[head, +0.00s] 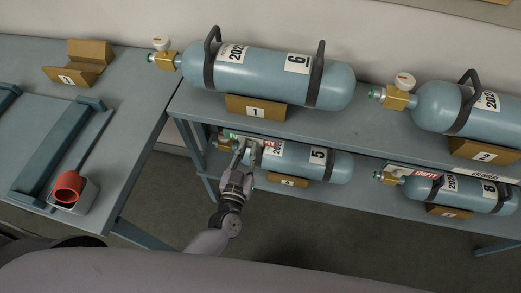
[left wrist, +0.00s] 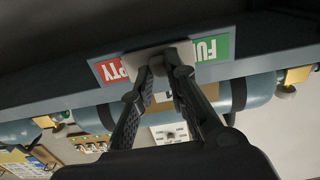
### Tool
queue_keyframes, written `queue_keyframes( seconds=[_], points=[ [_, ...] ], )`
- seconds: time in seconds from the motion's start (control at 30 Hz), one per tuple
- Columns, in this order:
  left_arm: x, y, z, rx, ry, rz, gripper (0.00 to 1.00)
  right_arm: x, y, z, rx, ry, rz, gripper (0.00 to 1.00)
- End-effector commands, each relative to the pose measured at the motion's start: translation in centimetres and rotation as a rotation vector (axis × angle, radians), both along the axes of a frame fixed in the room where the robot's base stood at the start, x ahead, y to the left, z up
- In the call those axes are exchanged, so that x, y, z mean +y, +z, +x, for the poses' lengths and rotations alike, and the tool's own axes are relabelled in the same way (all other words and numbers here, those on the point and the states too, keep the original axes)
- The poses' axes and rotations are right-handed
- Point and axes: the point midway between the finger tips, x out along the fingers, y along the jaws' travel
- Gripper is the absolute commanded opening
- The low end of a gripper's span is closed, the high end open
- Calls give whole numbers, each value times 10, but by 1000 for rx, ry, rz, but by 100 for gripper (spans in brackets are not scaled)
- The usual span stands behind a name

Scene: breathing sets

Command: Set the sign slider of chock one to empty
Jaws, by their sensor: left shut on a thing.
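Chock one (head: 255,112) is a tan block labelled 1 on the upper shelf. It cradles a blue cylinder tagged 6 (head: 270,75). Its sign is on the shelf's front edge below, with a green FULL field (left wrist: 212,47) and a red EMPTY field (left wrist: 110,71) in the left wrist view. A grey slider plate (left wrist: 158,57) sits between them, covering part of both words. My left gripper (head: 244,150) is at this sign, its fingers (left wrist: 160,67) closed at the slider. My right gripper is not in view.
Below is a lower shelf with a cylinder tagged 5 (head: 290,160), close behind my gripper. At right, chock two (head: 484,153) holds another cylinder, with a sign showing red EMPTY (head: 427,173) below. A side table (head: 125,90) at left holds a red-headed tool (head: 68,186).

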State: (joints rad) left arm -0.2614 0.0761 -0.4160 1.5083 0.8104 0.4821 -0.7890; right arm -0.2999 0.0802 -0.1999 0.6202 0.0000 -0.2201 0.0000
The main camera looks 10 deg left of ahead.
Motion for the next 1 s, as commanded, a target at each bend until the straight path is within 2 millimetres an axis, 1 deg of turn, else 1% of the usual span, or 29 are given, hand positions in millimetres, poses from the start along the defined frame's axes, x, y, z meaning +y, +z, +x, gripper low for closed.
queue_keyframes(
  seconds=[0.03, 0.1, 0.2, 0.3, 0.57, 0.6, 0.87, 1.0],
  points=[
    [15, 1, 1, 1, 1, 7, 0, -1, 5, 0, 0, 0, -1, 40],
    [28, 1, 2, 1, 0, 7, 0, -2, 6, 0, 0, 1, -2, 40],
    [42, 0, 3, 3, 0, 3, 0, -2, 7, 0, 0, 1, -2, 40],
    [47, 0, 3, 3, 0, 2, 0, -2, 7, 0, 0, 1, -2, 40],
    [49, 0, 4, 2, 3, 1, 0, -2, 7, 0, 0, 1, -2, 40],
    [49, 0, 4, 2, 3, 2, 17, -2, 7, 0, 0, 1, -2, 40],
    [48, 0, 4, 1, 2, 1, 34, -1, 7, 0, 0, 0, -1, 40],
    [47, 0, 3, 1, 1, 1, 35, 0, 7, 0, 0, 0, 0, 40]
  ],
)
